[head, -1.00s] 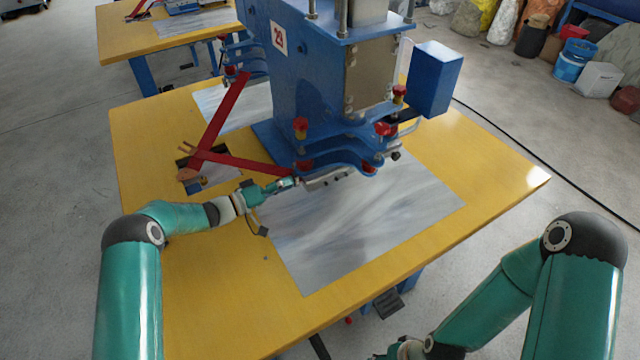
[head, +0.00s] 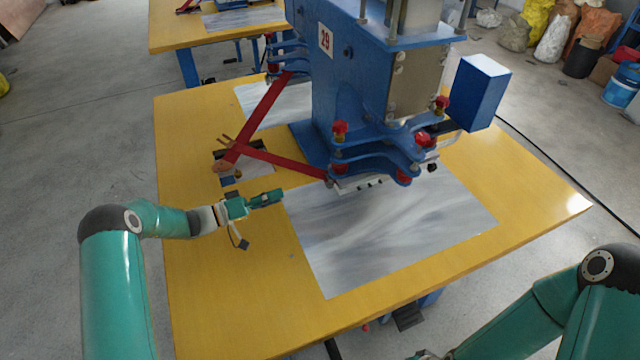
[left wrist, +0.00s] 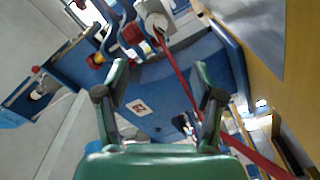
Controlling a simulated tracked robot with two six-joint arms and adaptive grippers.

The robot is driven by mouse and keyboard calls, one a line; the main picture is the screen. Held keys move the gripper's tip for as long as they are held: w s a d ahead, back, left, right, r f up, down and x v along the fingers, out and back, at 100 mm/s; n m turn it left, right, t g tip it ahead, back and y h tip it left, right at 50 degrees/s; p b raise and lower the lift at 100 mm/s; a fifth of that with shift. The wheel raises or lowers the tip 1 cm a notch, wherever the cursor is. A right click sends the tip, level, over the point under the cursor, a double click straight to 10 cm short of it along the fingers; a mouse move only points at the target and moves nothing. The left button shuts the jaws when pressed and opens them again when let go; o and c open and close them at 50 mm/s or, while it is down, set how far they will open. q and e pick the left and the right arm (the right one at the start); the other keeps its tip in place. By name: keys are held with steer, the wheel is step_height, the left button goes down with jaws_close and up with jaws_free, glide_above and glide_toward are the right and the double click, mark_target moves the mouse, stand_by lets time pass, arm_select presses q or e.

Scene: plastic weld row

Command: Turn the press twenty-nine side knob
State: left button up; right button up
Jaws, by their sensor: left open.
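The blue press (head: 345,100) with the number 29 label (head: 326,40) stands on the yellow table. Red knobs show on its lower brackets: a front left one (head: 340,130), a front right one (head: 425,139) and one farther back (head: 442,104). I cannot tell which is the side knob. My left gripper (head: 280,196) is open and empty, left of the press's lower front and apart from it. In the left wrist view, its two fingers (left wrist: 161,68) are spread, with the press, its label (left wrist: 140,107) and a red knob (left wrist: 132,33) beyond.
Red lever bars (head: 262,120) stick out left of the press, close behind my left gripper. A grey sheet (head: 390,235) covers the table's middle. A blue box (head: 482,92) juts out at the press's right. The front left tabletop is clear.

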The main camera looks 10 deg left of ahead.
arm_select(q)
steer(key=shift+s+a, duration=0.35)
steer(key=shift+a, duration=0.15)
steer(key=shift+d, duration=0.1)
